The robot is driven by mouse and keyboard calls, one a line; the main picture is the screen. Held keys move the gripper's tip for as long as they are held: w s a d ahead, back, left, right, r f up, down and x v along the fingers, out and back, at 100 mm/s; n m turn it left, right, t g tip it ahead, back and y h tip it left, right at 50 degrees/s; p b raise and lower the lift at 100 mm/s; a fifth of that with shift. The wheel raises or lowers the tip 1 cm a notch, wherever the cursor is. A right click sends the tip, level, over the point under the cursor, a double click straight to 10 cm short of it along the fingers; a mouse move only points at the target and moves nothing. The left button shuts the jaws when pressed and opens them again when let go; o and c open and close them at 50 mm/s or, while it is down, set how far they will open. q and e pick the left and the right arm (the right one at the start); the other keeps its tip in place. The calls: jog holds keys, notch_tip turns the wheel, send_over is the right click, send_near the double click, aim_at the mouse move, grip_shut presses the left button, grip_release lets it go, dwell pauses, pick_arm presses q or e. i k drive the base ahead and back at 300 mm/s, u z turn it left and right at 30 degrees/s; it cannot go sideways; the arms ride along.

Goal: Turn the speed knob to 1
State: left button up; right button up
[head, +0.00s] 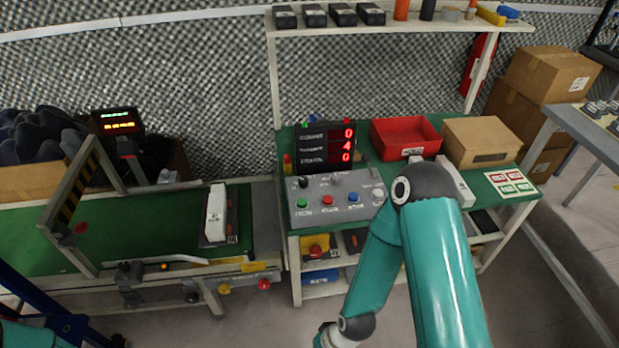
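A grey sloped control panel (338,208) sits on the green workbench at the centre. It carries a black knob (303,182) at its upper left and other small controls along its top. Below them are a green button (301,203), a red button (327,200) and a blue button (353,197). The labels are too small to read, so I cannot tell which control is the speed knob or its setting. My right arm's teal links pass in front of the panel's right side and bend down to the bottom edge. Neither gripper is visible.
A display with red digits (327,145) stands behind the panel. A red bin (405,137) and a cardboard box (481,141) are to its right. A green conveyor (150,228) with a white-and-dark item (217,214) lies to the left. A shelf (420,25) spans above.

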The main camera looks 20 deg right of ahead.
aim_at(303, 182)
jog(key=u, duration=0.1)
jog(key=i, duration=1)
jog(key=z, duration=0.1)
